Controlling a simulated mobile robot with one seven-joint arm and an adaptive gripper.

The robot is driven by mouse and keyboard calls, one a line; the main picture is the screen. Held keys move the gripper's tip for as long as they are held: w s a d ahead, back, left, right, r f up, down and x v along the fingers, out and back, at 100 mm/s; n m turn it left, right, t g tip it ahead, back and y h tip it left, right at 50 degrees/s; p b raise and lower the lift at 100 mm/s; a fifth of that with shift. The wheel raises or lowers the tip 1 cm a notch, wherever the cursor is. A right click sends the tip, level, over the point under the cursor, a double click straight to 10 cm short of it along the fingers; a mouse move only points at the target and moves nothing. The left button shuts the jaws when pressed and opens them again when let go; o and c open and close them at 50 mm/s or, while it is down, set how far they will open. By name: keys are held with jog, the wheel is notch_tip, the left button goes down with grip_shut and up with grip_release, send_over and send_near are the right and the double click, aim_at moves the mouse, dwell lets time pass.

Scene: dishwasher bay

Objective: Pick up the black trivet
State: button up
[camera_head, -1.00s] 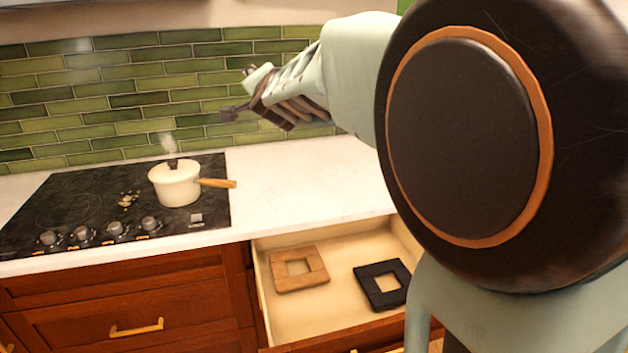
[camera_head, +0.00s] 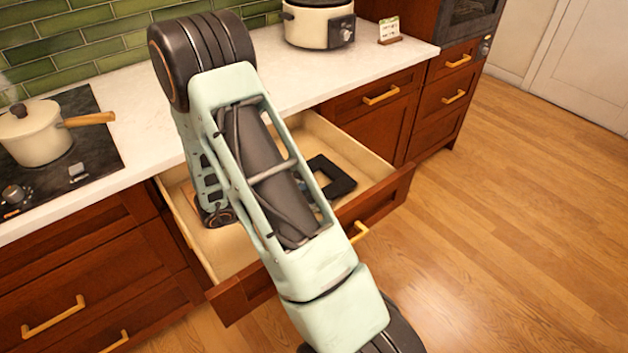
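The black trivet (camera_head: 342,186), a flat square frame with a square hole, lies in the right part of the open drawer (camera_head: 384,200). My arm covers its left side. My forearm reaches down over the drawer to the left of the trivet. My gripper is hidden behind my arm, so its fingers and their hold on anything do not show.
The drawer's front panel and side walls stand around the trivet. A cream pot (camera_head: 36,135) with a wooden handle sits on the black cooktop (camera_head: 88,135) at left. A white cooker (camera_head: 318,25) and a small card stand (camera_head: 389,32) are on the counter. Wooden floor at right is clear.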

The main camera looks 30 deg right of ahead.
aim_at(330, 191)
jog(key=x, duration=0.3)
jog(key=shift+d+f, duration=0.15)
jog(key=shift+d, duration=0.15)
jog(key=shift+w+b+x, duration=0.1)
jog(key=shift+w+x, duration=0.1)
jog(key=shift+x, duration=0.7)
jog(key=shift+w+b+x, duration=0.15)
jog(key=shift+x, duration=0.7)
jog(key=shift+w+b+x, duration=0.1)
jog(key=shift+w+x, duration=0.1)
jog(key=shift+x, duration=0.7)
jog(key=shift+c, duration=0.4)
grip_shut()
